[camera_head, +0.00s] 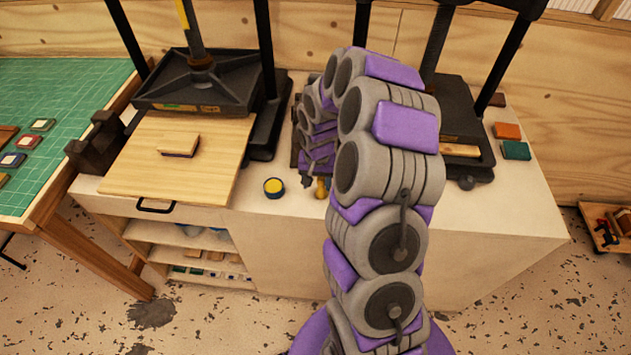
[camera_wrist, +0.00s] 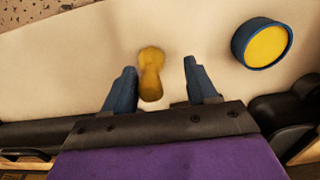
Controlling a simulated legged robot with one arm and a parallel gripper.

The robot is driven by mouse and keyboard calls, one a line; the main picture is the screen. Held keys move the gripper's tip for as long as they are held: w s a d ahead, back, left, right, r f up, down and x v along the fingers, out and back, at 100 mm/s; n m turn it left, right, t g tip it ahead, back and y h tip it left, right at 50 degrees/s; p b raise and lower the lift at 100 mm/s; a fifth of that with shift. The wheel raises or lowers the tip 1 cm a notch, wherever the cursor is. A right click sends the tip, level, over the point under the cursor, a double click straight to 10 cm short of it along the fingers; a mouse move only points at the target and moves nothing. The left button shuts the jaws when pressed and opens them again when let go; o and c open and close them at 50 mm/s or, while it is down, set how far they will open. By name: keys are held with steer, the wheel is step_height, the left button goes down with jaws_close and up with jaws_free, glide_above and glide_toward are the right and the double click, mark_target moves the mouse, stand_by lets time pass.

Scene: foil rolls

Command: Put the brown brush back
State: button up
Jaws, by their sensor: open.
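In the wrist view a yellow-brown object (camera_wrist: 151,72), likely the brown brush, stands or lies on the pale bench top. It lies between the lines of my gripper's (camera_wrist: 158,80) two blue fingers, which are apart with nothing held. I cannot tell how far above it the fingers are. In the head view a small part of the brown object (camera_head: 321,188) shows at the bench's front, beside my arm. My gripper (camera_head: 306,181) is mostly hidden by my own purple and grey arm there.
A blue tin with yellow contents (camera_head: 274,187) stands left of the brush. A black press (camera_head: 195,88) and a wooden board with a block (camera_head: 130,165) are further left. Another press (camera_head: 455,125) is behind my arm. Orange (camera_head: 507,131) and green (camera_head: 515,151) blocks sit right.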

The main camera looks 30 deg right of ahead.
steer(key=r, duration=0.1)
steer(key=d+r, duration=0.1)
steer(key=r, duration=0.1)
steer(key=r+p, duration=0.1)
steer(key=r, duration=0.1)
steer(key=shift+d+r, duration=0.2)
steer(key=shift+d, duration=0.1)
steer(key=s+a+r+n, duration=0.1)
steer(key=s+a+r, duration=0.25)
steer(key=r, duration=0.25)
steer(key=s+a+r+n, duration=0.1)
steer(key=s+a+r, duration=0.25)
steer(key=r, duration=0.35)
steer(key=s+a+r+n, duration=0.1)
steer(key=s+a, duration=0.1)
steer(key=s, duration=0.6)
steer(key=s+a+r+n+g, duration=0.1)
steer(key=s+a+n, duration=0.1)
steer(key=s, duration=0.6)
steer(key=s+a+r+n, duration=0.1)
steer(key=s+a, duration=0.3)
steer(key=s, duration=0.5)
steer(key=shift+r+n+g, duration=0.4)
steer(key=shift+s+d, duration=0.1)
